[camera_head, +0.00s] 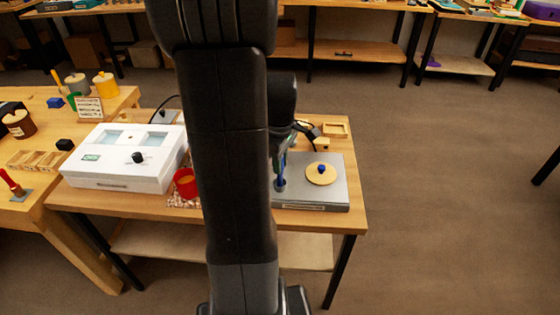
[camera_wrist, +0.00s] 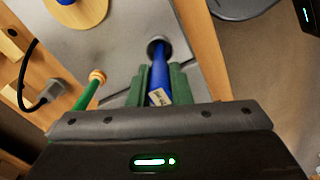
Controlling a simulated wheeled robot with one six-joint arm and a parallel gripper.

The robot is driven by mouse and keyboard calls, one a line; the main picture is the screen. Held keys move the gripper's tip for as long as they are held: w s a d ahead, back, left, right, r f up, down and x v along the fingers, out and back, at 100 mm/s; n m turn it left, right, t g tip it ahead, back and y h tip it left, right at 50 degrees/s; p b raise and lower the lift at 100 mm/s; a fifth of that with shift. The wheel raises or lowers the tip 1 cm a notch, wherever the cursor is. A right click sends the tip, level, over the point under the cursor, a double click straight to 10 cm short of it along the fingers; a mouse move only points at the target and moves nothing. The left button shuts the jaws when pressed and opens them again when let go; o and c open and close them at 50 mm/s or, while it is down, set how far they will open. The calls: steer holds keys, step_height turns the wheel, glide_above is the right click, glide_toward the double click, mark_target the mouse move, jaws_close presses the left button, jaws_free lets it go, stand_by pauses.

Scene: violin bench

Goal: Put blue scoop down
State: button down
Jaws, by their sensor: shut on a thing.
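My gripper (camera_wrist: 158,82) is shut on the blue scoop (camera_wrist: 161,62), with one green finger on each side of its shaft. The scoop has a dark grey round end and a small pale label near the fingers. In the head view the blue scoop (camera_head: 281,176) points down at the left part of a grey metal plate (camera_head: 300,193). I cannot tell whether its tip touches the plate. My arm hides most of the gripper in the head view.
A round wooden disc with a blue knob (camera_head: 321,173) lies on the plate. A white box (camera_head: 120,165) and red cup (camera_head: 185,183) stand further left.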

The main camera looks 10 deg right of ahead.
steer(key=shift+f, duration=0.1)
steer(key=c, duration=1.8)
jaws_free()
steer(key=shift+f, duration=0.1)
steer(key=o, duration=0.5)
step_height(320, 180, up, 12)
steer(key=shift+r+p, duration=0.2)
steer(key=shift+p, duration=0.15)
